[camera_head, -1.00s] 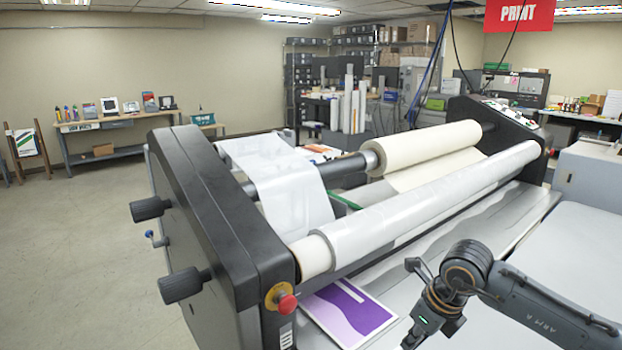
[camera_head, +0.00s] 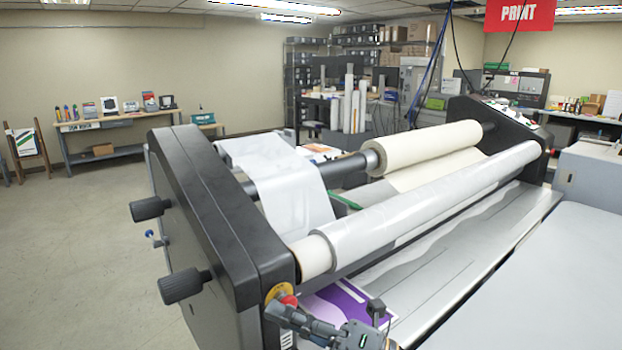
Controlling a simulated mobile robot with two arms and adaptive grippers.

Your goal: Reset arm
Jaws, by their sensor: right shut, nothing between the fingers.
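My right gripper (camera_head: 275,311) shows at the bottom of the head view, at the lower front corner of the laminator (camera_head: 215,215). Its fingers are shut and empty and point to the left. They overlap the lower part of the red stop button (camera_head: 287,299) on its yellow base; I cannot tell whether they touch it. The rest of my right arm runs out of the bottom edge. My left gripper is not in view.
A purple-and-white print (camera_head: 345,297) lies on the laminator's feed bed, partly hidden by my arm. A white film roll (camera_head: 430,205) spans the machine above it. A grey table surface (camera_head: 560,290) at the right is clear. Open floor (camera_head: 80,250) lies left.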

